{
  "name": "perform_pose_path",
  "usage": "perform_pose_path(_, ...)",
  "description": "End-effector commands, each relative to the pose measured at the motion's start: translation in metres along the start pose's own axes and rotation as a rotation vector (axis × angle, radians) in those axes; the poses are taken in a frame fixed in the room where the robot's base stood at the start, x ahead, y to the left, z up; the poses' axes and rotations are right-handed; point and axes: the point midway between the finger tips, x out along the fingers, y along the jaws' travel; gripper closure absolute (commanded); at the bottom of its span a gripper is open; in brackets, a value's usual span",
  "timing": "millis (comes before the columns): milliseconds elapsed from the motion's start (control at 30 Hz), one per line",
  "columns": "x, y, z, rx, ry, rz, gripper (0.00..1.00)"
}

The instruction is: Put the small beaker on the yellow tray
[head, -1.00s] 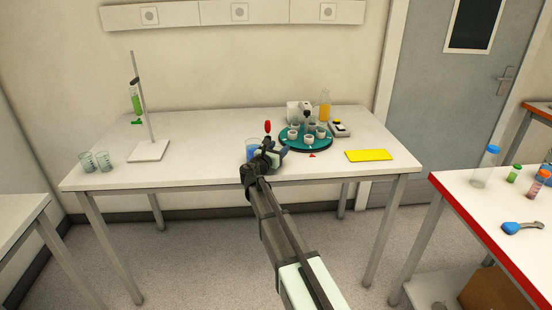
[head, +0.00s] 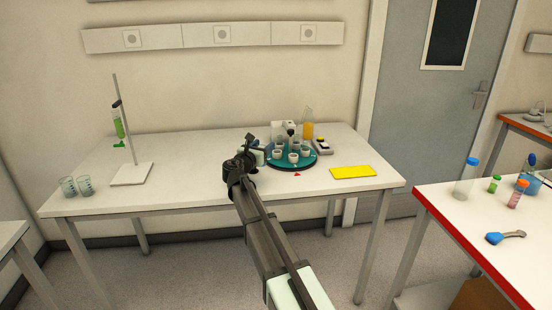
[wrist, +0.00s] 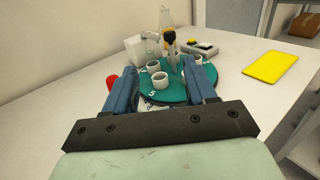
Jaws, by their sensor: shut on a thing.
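My gripper (wrist: 162,90) is shut on the small beaker, whose clear wall with dark marks (wrist: 150,105) shows only faintly between the blue fingers in the wrist view. In the head view my gripper (head: 250,150) is over the middle of the white table, just left of the teal round rack, and mostly hides the beaker. The yellow tray (head: 353,172) lies flat and empty near the table's front right. It also shows at the upper right of the wrist view (wrist: 275,67), well to the right of my gripper.
The teal rack (head: 285,165) with several white cups stands between my gripper and the tray. Behind it are an orange juice bottle (head: 308,130) and a small device (head: 322,146). Two glass beakers (head: 77,186) and a stand (head: 131,174) are at left. A red object (wrist: 112,82) is beside my left finger.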

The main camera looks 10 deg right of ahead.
Motion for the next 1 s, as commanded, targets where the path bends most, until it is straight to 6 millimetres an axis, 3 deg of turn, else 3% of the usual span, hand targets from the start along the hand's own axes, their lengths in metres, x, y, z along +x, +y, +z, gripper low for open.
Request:
perform_pose_path(167, 0.003, -0.004, 0.007, 0.001, -0.001, -0.006, 0.81)
perform_pose_path(367, 0.031, -0.043, 0.008, 0.001, -0.001, -0.058, 0.81)
perform_pose_path(700, 0.106, -0.167, 0.009, 0.001, -0.001, -0.219, 0.81)
perform_pose_path(1000, 0.159, -0.275, 0.009, 0.001, -0.001, -0.338, 0.81)
